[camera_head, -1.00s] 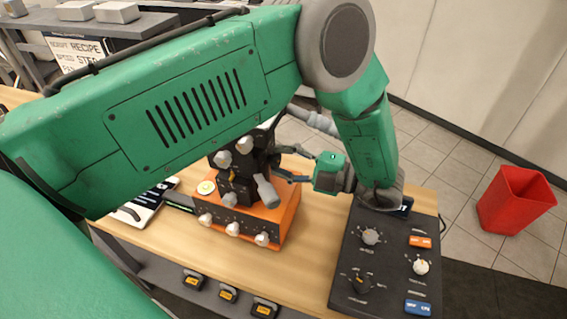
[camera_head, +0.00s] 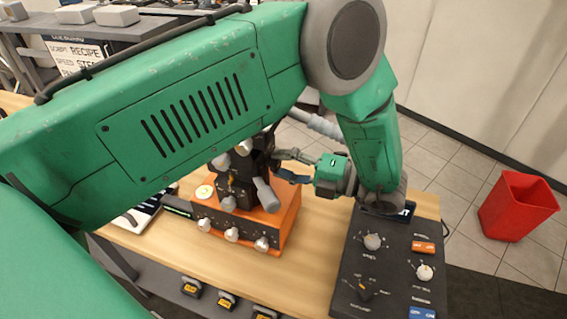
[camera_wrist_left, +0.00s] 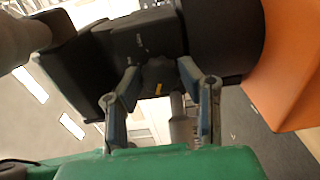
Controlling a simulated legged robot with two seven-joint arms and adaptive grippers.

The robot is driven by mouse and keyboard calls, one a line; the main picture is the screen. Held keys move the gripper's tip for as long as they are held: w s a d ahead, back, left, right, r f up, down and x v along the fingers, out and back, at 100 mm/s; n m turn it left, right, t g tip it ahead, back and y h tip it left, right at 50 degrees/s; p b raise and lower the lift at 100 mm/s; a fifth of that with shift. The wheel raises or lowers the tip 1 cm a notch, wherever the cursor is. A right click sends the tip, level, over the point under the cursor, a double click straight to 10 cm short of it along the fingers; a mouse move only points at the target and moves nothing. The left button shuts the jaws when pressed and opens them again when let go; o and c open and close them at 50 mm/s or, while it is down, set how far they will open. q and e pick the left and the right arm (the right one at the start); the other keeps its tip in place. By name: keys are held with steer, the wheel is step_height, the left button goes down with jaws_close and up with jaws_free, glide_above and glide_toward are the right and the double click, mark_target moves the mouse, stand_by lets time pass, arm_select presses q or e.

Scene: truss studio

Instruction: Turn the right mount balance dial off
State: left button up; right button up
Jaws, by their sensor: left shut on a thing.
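An orange box (camera_head: 287,217) with white knobs along its dark front stands on the wooden table. A black mount (camera_head: 239,186) with pale knobs and a grey handle rises from it. My left gripper (camera_head: 279,167) reaches the mount's right side from the right. In the left wrist view, its two fingers (camera_wrist_left: 158,72) are shut on a dark dial (camera_wrist_left: 156,80) with a small yellow mark on the mount's side. The dial is hidden in the head view. My right gripper does not show.
A black control panel (camera_head: 392,262) with knobs and orange and blue switches lies at the table's right. A red bin (camera_head: 515,207) stands on the floor beyond. Bare wooden tabletop (camera_head: 315,240) lies between box and panel. My left arm covers much of the view.

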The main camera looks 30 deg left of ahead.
arm_select(q)
steer(key=shift+s+d+f, duration=0.1)
steer(key=shift+f, duration=0.15)
steer(key=o, duration=1.1)
steer(key=shift+r, duration=0.1)
steer(key=shift+r, duration=0.1)
